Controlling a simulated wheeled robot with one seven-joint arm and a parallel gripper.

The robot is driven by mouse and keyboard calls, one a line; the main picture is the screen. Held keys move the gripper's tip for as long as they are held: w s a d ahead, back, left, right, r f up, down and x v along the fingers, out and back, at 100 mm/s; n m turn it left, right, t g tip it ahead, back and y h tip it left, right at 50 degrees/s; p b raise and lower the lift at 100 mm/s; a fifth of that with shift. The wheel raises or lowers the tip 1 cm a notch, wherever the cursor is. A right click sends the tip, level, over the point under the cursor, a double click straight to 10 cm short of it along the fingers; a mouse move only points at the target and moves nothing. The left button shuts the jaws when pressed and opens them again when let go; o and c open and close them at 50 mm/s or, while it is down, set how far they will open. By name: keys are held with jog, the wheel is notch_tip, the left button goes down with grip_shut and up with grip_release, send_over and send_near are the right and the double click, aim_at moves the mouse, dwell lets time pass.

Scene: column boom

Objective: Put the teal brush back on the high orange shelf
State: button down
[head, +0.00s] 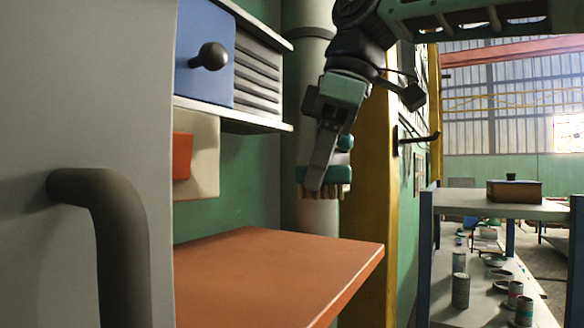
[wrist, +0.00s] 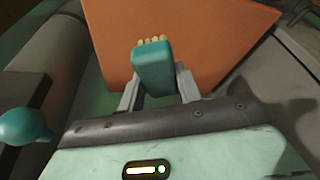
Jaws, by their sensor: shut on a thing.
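The teal brush (head: 318,175) with pale bristles pointing down is held in my gripper (head: 318,188) in the head view. It also shows between the two fingers in the wrist view (wrist: 153,66), where my gripper (wrist: 158,80) is shut on it. In the head view the brush is above and apart from the orange shelf (head: 280,265), near its far right corner. The orange shelf also fills the upper middle of the wrist view (wrist: 215,35). The visible part of its top is bare.
A blue drawer front with a dark knob (head: 209,56) is above the shelf at left. A dark bent handle (head: 105,220) is in the left foreground. A yellow post (head: 378,160) stands behind the gripper. A rack with several cans (head: 460,290) is at right.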

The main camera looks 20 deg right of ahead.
jog(key=shift+w+f, duration=0.1)
jog(key=shift+w, duration=0.4)
notch_tip(320, 180, down, 7)
jog(key=b, duration=0.6)
jog(key=shift+s+r, duration=0.1)
jog(key=shift+r, duration=0.1)
jog(key=shift+f+b, duration=0.45)
jog(key=c, duration=0.9)
grip_release()
jog(key=p+v, duration=0.2)
jog(key=v, duration=1.5)
jog(key=shift+r+p, duration=0.2)
jog(key=shift+p, duration=0.1)
jog(key=shift+s+d, duration=0.1)
